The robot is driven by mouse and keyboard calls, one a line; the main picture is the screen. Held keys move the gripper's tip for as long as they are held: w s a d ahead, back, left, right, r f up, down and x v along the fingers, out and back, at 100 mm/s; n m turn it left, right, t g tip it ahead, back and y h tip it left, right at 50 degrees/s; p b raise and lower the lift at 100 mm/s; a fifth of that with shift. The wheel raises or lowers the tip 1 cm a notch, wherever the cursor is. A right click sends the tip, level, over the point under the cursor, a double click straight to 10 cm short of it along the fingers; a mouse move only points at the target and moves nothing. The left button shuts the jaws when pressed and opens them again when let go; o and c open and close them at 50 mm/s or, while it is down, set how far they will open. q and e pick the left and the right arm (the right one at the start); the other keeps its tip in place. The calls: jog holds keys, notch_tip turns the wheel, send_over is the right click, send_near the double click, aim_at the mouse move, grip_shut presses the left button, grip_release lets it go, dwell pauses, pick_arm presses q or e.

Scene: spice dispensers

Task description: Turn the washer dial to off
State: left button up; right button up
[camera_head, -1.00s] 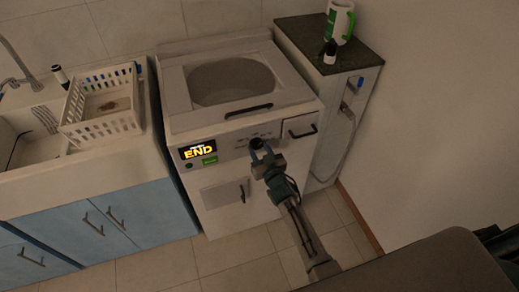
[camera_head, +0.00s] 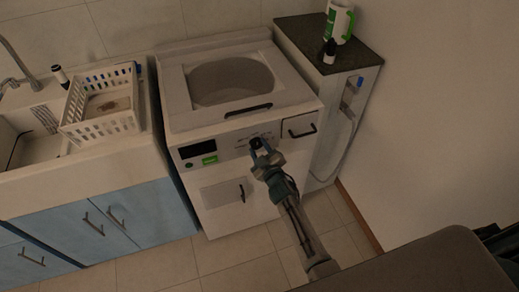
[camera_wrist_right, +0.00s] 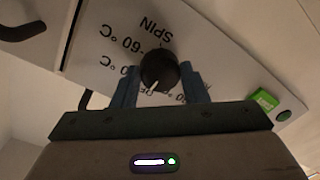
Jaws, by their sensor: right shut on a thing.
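The washer (camera_head: 225,150) is a white machine with a round window in its top. Its dial (camera_wrist_right: 159,70) is a black knob with a white pointer line, on a panel printed with temperatures and "SPIN". My right gripper (camera_wrist_right: 160,82) has its blue fingers on both sides of the dial and is shut on it; it also shows at the front panel in the head view (camera_head: 260,146). The pointer line leans toward the gripper's side of the knob. Labels between the fingers are partly hidden. The washer display (camera_head: 196,148) is dark. My left gripper is not in view.
A green button (camera_head: 209,160) sits below the display. A drawer handle (camera_head: 302,131) is right of the dial, and a lower door handle (camera_head: 242,193) is below. A white basket (camera_head: 100,125) stands on the left counter.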

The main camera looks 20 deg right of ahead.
dwell(0.5)
jog(key=o, duration=1)
jog(key=s, duration=0.7)
jog(key=s+p, duration=0.1)
jog(key=s, duration=0.2)
jog(key=shift+s+d+r, duration=0.25)
jog(key=shift+s+d, duration=0.1)
jog(key=shift+s, duration=0.05)
